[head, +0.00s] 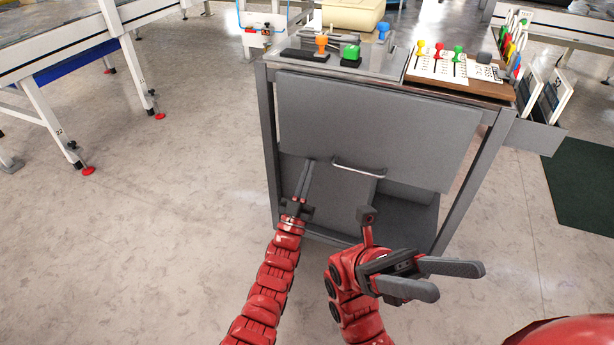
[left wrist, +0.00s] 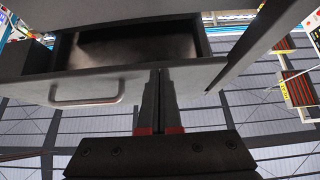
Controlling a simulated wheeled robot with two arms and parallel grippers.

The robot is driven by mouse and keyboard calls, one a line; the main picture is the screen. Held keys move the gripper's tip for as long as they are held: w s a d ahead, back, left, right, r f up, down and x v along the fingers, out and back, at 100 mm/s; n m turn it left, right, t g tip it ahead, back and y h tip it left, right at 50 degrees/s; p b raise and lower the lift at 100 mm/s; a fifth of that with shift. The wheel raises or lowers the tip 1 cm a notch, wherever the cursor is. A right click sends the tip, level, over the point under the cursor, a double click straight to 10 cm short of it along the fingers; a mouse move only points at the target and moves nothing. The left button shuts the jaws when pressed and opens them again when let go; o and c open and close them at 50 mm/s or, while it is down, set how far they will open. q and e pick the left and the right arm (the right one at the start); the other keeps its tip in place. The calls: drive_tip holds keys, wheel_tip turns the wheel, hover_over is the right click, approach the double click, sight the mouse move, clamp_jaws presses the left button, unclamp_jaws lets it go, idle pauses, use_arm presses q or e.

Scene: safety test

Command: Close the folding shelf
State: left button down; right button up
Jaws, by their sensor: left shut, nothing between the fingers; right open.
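The folding shelf (head: 375,125) is a wide grey panel on the front of a grey metal cabinet. A silver bar handle (head: 358,168) is at its lower edge. In the left wrist view the shelf (left wrist: 75,84) and its handle (left wrist: 88,94) are close, with a dark opening beside the panel. My left gripper (head: 309,163) is shut and empty, its tips at the panel's lower edge, left of the handle. In the left wrist view its fingers (left wrist: 159,80) overlap the panel; I cannot tell whether they touch. My right gripper (head: 460,280) is open and empty, in front of the cabinet.
The cabinet top holds coloured knobs (head: 350,52) and a wooden board with tags (head: 450,70). A side bin (head: 537,132) sticks out on the right. A white-framed table (head: 60,60) stands at the left. The floor left of the cabinet is clear.

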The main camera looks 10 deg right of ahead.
use_arm(q)
drive_tip(key=shift+w, duration=0.15)
drive_tip(key=shift+r, duration=0.15)
use_arm(e)
drive_tip(key=shift+s+d+r+n+t+h, duration=0.15)
drive_tip(key=shift+s+d+n+t+h, duration=0.05)
drive_tip(key=shift+s+n+t+h, duration=0.2)
drive_tip(key=shift+s+d+r+n+t+h, duration=0.2)
drive_tip(key=shift+s+n+t+h, duration=0.1)
drive_tip(key=shift+s+t+h, duration=0.15)
use_arm(q)
drive_tip(key=shift+r, duration=0.1)
